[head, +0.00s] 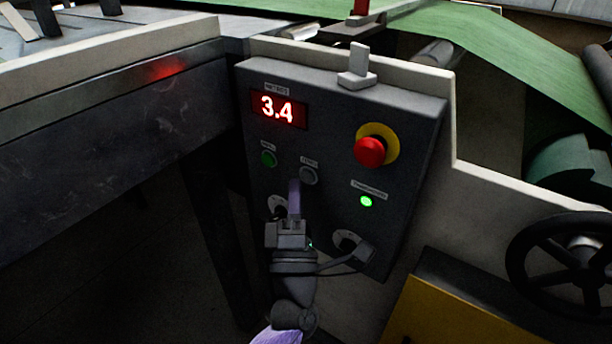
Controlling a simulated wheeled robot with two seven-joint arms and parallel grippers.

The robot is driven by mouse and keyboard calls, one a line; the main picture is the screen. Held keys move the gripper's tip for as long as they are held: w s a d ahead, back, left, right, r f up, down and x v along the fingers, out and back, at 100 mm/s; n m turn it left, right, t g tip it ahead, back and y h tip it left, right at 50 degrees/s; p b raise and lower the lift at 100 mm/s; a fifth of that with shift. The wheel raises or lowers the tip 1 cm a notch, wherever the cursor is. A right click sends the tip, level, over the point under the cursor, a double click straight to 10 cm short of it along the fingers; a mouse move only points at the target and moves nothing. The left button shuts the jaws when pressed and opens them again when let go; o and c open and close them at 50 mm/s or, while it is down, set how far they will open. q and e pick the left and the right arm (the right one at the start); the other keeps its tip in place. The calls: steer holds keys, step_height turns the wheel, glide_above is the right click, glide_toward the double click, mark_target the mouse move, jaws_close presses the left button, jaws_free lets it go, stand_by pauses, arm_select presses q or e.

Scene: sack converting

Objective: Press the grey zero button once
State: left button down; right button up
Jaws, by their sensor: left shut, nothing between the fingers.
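The grey zero button (309,176) sits on the dark control panel (330,230), below the red display (279,109) that reads 3.4. A green button (268,159) is to its left. My left gripper (295,183) is shut and empty, with its fingertips in front of the panel, just left of and slightly below the grey button. I cannot tell whether the tips touch the panel. The grey button's face shows clear of the fingers. My right gripper is not in view.
A red emergency stop (370,151) on a yellow ring is to the right, above a lit green lamp (366,201). Knobs sit low on the panel, partly behind my gripper. A black handwheel (520,262) is at far right. Green sheet (480,45) runs behind.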

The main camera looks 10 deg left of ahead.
arm_select(q)
steer(key=shift+w, duration=0.1)
steer(key=shift+w+d, duration=0.15)
steer(key=shift+w, duration=0.15)
steer(key=shift+w+d+b, duration=0.15)
steer(key=shift+w+b, duration=0.25)
stand_by(0.5)
steer(key=shift+s, duration=0.15)
steer(key=shift+s+a+p, duration=0.3)
steer(key=shift+s+p, duration=0.15)
steer(key=shift+s, duration=0.2)
steer(key=s, duration=0.1)
steer(key=s+a+p, duration=0.1)
steer(key=s, duration=0.1)
steer(key=s+p, duration=0.1)
steer(key=shift+s+a, duration=0.35)
